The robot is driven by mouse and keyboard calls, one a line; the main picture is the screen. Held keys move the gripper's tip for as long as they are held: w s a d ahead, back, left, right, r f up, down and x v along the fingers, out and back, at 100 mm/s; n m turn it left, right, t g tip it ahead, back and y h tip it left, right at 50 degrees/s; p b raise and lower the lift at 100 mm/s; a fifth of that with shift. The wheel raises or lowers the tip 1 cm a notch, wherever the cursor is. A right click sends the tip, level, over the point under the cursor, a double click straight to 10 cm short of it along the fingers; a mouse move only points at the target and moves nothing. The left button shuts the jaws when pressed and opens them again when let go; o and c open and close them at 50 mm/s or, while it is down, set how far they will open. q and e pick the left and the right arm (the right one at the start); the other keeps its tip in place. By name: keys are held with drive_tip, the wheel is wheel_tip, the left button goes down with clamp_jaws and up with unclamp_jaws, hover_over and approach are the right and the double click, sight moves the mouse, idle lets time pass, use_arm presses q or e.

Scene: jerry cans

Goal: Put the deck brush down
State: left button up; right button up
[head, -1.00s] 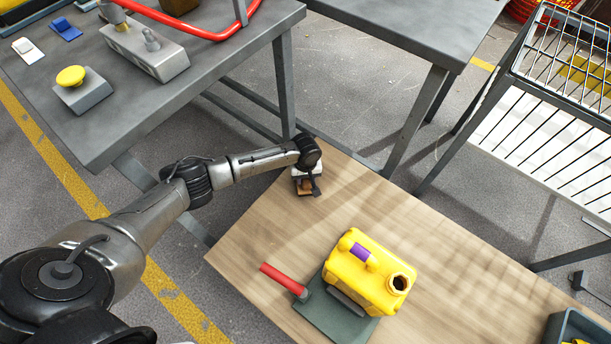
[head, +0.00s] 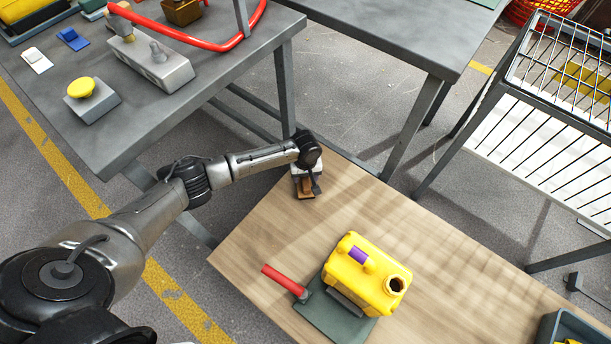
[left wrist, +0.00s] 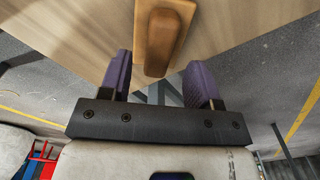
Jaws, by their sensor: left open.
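The deck brush (head: 305,192), a brown wooden block, is at the far left corner of the wooden table, partly hidden by my left gripper (head: 306,177). In the left wrist view the brush (left wrist: 163,32) shows as a long tan-brown body against the tabletop. Its near end reaches between the two purple fingers of my left gripper (left wrist: 157,64). The fingers are spread, with a visible gap on each side of the brush. Its bristles cannot be made out. My right gripper is not in view.
On the wooden table (head: 260,250), a yellow jerry can (head: 365,272) stands on a dark green base beside a red handle (head: 285,280). A grey bench (head: 130,125) rises close behind the left arm. The tabletop between brush and can is clear.

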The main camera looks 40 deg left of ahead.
sight(306, 181)
use_arm(q)
wheel_tip(306, 181, up, 4)
drive_tip(key=shift+f+p, duration=0.1)
drive_tip(key=shift+p, duration=0.95)
drive_tip(key=s+d+f+m+t+h, duration=0.15)
drive_tip(key=s+d+m, duration=0.65)
drive_tip(key=s+d, duration=0.8)
drive_tip(key=s+a+r+m+t, duration=0.1)
drive_tip(key=s+a+r, duration=0.1)
drive_tip(key=s+r, duration=0.3)
drive_tip(key=s+a+r+m+t+y, duration=0.1)
drive_tip(key=s+r, duration=0.4)
drive_tip(key=s, duration=0.5)
drive_tip(key=shift+a+m, duration=0.8)
drive_tip(key=shift+a, duration=0.15)
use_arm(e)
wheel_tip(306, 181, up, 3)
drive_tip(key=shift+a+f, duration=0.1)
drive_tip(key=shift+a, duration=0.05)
use_arm(q)
drive_tip(key=shift+s, duration=0.1)
